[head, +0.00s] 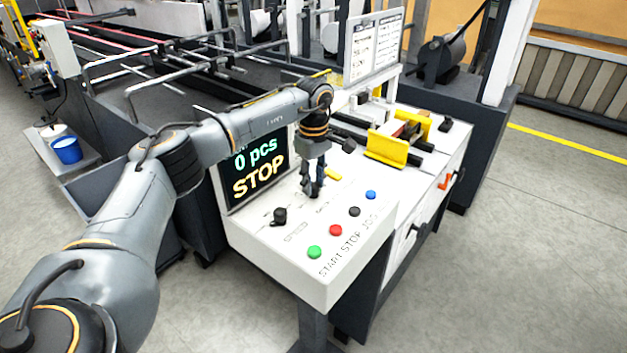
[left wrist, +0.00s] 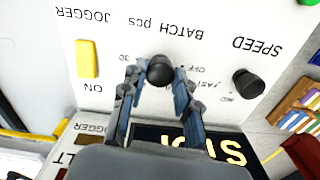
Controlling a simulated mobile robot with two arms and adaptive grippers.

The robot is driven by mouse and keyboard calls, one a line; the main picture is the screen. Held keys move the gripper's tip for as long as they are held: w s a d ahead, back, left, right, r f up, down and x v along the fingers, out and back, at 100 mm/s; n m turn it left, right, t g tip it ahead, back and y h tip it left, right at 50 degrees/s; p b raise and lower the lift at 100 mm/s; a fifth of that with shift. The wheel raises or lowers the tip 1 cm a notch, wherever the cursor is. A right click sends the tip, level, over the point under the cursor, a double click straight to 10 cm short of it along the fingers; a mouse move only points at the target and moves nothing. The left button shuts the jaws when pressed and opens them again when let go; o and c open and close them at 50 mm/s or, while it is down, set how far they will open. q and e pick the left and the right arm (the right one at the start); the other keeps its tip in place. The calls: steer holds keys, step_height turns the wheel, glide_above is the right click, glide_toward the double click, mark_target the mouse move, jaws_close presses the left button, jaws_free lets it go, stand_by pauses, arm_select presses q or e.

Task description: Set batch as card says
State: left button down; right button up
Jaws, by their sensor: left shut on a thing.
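My left gripper (head: 313,192) points down over the white control panel (head: 300,275). In the left wrist view its fingers (left wrist: 158,85) are shut on the black batch knob (left wrist: 160,69), beside the label BATCH pcs. A 30 mark and an OFF mark show by the knob; its pointer is hard to make out. The display (head: 255,165) reads 0 pcs and STOP. The card board (head: 372,48) stands behind the panel with printed sheets too small to read. My right gripper is not in view.
A black speed knob (head: 280,215) and a yellow jogger switch (head: 333,173) flank the batch knob. Green (head: 314,252), red (head: 335,230), black (head: 354,211) and blue (head: 370,195) buttons line the panel's front. Yellow guides (head: 388,150) stand farther back. Floor at right is clear.

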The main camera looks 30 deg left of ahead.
mark_target(314, 184)
arm_select(q)
steer(key=c, duration=1)
jaws_free()
steer(key=shift+r, duration=0.1)
step_height(314, 184, up, 12)
